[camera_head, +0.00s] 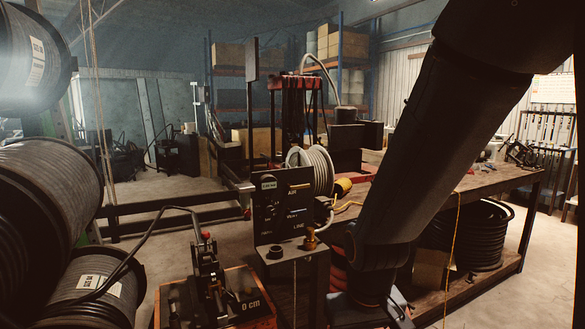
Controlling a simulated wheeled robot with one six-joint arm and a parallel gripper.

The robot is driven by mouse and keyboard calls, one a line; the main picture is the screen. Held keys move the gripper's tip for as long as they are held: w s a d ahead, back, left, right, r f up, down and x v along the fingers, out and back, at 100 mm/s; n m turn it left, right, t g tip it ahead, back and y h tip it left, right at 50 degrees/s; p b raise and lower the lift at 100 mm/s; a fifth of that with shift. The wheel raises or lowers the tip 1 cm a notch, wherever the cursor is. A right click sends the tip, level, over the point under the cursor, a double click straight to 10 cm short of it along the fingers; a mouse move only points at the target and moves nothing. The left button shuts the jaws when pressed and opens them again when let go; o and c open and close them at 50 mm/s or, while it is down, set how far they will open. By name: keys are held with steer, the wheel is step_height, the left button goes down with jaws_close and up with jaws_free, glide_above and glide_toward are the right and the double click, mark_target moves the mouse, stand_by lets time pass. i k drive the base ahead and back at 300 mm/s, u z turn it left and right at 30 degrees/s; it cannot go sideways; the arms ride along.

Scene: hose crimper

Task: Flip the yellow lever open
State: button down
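A dark control panel (268,212) stands upright near the middle, with white lettering that seems to read AIR and LINE. A thin yellow bar (300,187) lies roughly level on its upper right face; it may be the yellow lever, but it is too small to be sure. A blue-white bar sits lower on the panel. A larger yellow part (343,187) shows just right of the panel, beside the hose reel. My arm comes down from the top right and ends right of and below the panel. My gripper (398,312) is partly visible at the bottom edge, apart from the panel; its fingers are unclear.
A brass fitting (310,239) stands on the ledge at the panel's lower right. A hose reel (310,171) is behind the panel. A small red-knobbed press (209,275) sits front left. Large hose spools (45,190) fill the left. A wooden workbench (490,182) extends right.

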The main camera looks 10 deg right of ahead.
mark_target(291, 188)
steer(key=i, duration=1.05)
steer(key=z, duration=0.05)
